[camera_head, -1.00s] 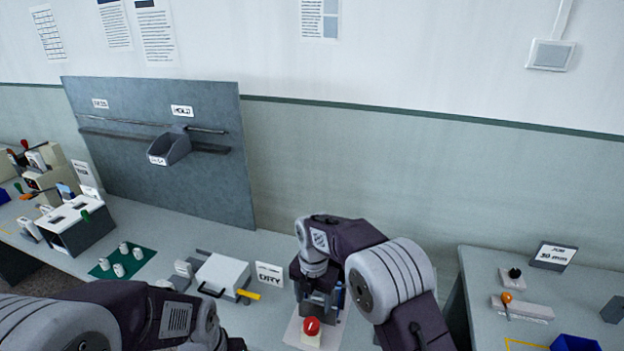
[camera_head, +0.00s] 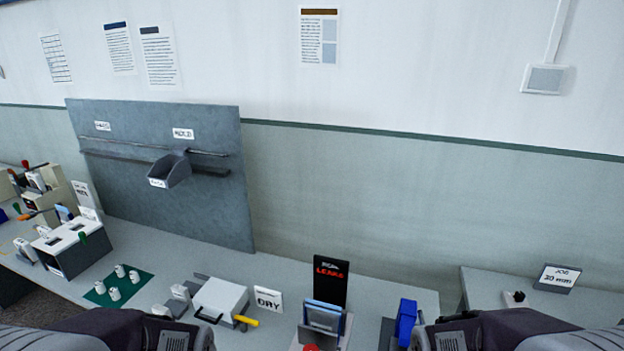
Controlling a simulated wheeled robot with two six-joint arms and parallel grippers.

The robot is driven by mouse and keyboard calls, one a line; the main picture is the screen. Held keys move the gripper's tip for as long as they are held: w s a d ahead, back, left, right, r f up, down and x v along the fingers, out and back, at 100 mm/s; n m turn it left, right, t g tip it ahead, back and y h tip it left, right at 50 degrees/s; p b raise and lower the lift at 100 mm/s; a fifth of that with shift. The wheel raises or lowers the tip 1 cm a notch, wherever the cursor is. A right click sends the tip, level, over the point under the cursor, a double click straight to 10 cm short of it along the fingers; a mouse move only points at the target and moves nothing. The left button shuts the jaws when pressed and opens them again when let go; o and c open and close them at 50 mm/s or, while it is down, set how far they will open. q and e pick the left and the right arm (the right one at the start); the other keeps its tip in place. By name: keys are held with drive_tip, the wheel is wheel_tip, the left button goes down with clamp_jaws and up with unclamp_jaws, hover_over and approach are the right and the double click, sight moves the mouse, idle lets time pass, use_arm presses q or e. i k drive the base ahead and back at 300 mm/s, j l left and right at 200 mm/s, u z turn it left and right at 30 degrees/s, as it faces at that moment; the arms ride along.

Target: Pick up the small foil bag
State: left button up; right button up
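I cannot make out a small foil bag in the head view. A station with a grey and blue upright holder (camera_head: 322,317) stands at the bottom middle, in front of a black sign with red lettering (camera_head: 330,282). Part of a red button (camera_head: 311,347) shows at its front, cut by the lower edge. My arms show only as links along the bottom left and bottom right edges. Both grippers are below the picture, so what they hold is hidden.
A white box with a yellow handle (camera_head: 220,298) and a DRY sign (camera_head: 268,300) stand left of the station. A blue bin (camera_head: 406,322) stands right. White cylinders sit on a green mat (camera_head: 140,279). A gap separates the right bench (camera_head: 490,284).

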sight(326, 317)
drive_tip(key=i+j+z, duration=0.2)
drive_tip(key=j, duration=0.35)
drive_tip(key=i+j+z, duration=0.2)
drive_tip(key=j, duration=0.35)
drive_tip(key=j+z, duration=0.15)
drive_tip(key=j, duration=0.4)
drive_tip(key=i+j+z, duration=0.2)
drive_tip(key=j, duration=0.45)
drive_tip(key=k+l, duration=0.05)
drive_tip(key=k, duration=0.05)
